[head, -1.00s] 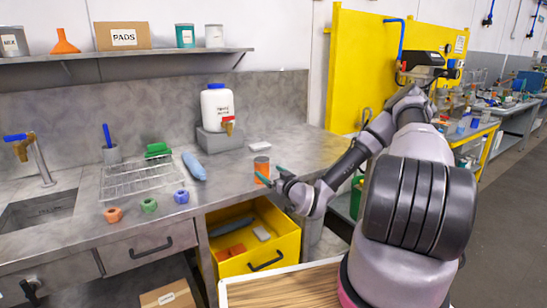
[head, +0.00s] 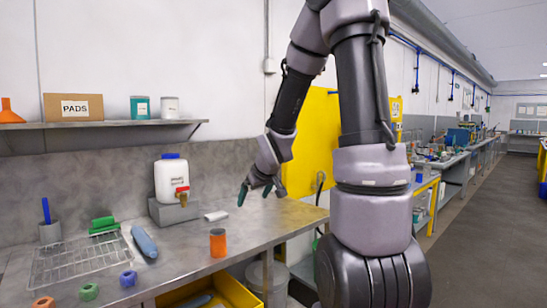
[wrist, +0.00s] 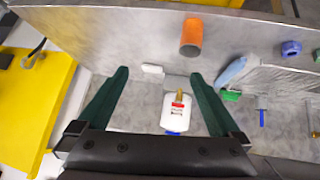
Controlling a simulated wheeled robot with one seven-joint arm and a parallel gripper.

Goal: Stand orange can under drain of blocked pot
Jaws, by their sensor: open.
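The orange can (head: 218,243) stands upright on the metal bench, in front and to the right of the pot; it also shows at the top of the wrist view (wrist: 191,38). The white pot (head: 168,180) has a blue lid, a label too small to read, and a drain tap (head: 182,197) low at its front right. It sits on a grey block (head: 173,211). The bench under the tap is clear of the can. My gripper (head: 261,192) is open and empty above the bench, right of the pot; its green fingers show in the wrist view (wrist: 158,73).
A white pad (head: 216,216) lies between the block and the can. A blue bottle-like item (head: 144,242), a green brush (head: 103,225), a wire rack (head: 75,260) and several coloured rings are to the left. A yellow drawer (head: 235,292) stands open below the bench front.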

